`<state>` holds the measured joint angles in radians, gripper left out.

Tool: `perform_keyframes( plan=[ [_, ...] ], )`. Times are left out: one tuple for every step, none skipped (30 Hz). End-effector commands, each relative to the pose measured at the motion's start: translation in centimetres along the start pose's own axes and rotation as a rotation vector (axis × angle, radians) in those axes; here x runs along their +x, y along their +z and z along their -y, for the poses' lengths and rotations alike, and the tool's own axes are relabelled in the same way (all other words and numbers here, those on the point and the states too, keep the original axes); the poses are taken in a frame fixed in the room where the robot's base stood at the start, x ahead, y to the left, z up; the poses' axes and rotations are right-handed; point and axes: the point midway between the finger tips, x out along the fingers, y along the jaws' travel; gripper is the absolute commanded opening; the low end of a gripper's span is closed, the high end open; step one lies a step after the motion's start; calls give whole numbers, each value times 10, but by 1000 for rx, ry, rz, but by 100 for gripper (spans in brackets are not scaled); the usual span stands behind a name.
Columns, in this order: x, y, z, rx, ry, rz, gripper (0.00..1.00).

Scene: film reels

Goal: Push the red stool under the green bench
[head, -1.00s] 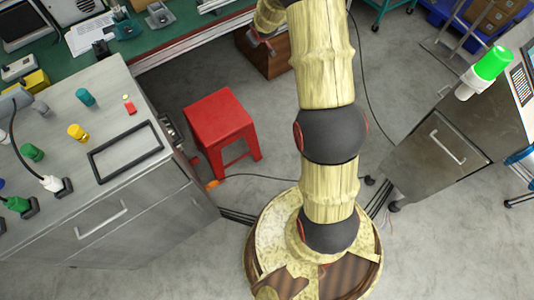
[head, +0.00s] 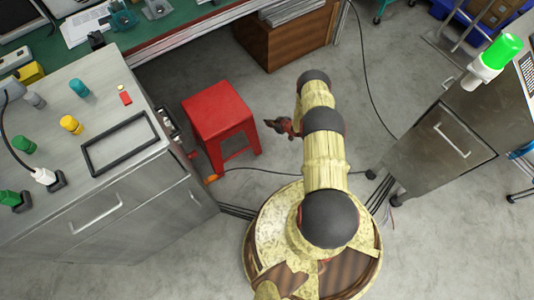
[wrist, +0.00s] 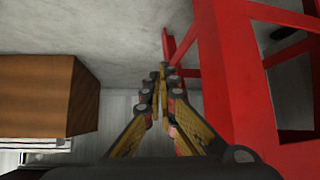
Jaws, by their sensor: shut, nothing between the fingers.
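The red stool (head: 219,122) stands upright on the grey floor in the head view, in front of the green bench (head: 172,24). My gripper (head: 272,125) is low, just to the right of the stool, with a small gap seeming to lie between them. In the wrist view the stool's red legs and frame (wrist: 242,80) fill the right side, close beside my gripper (wrist: 163,72). The fingers are shut with nothing between them. Whether a fingertip touches a stool leg cannot be told.
A grey metal cabinet (head: 110,215) stands left of the stool. A brown wooden box (head: 284,42) sits at the bench's right end and also shows in the wrist view (wrist: 50,95). A dark cable (head: 366,85) crosses the floor. A second cabinet (head: 440,150) is at the right.

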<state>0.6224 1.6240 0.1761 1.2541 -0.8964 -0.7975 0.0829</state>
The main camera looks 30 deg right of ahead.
Motion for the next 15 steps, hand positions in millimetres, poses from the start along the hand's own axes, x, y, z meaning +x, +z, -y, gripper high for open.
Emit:
perform_keyframes(
  plan=[
    [5,34,17,20,-22,-11,0],
    [7,49,26,28,-33,-21,0],
    [9,66,38,38,-48,-34,0],
    [10,78,46,45,-59,-44,0],
    [11,89,54,53,-67,-53,0],
    [11,102,64,62,-78,-65,0],
    [12,110,71,67,-87,-72,0],
    [12,117,77,73,-93,-80,0],
    [12,125,84,79,-100,-88,0],
    [11,130,88,84,-105,-93,0],
    [11,134,92,87,-109,-97,0],
    [11,138,96,90,-113,-102,0],
    [11,141,98,92,-116,-105,0],
    [12,142,100,93,-118,-107,0],
    [14,144,101,94,-119,-109,0]
  ],
)
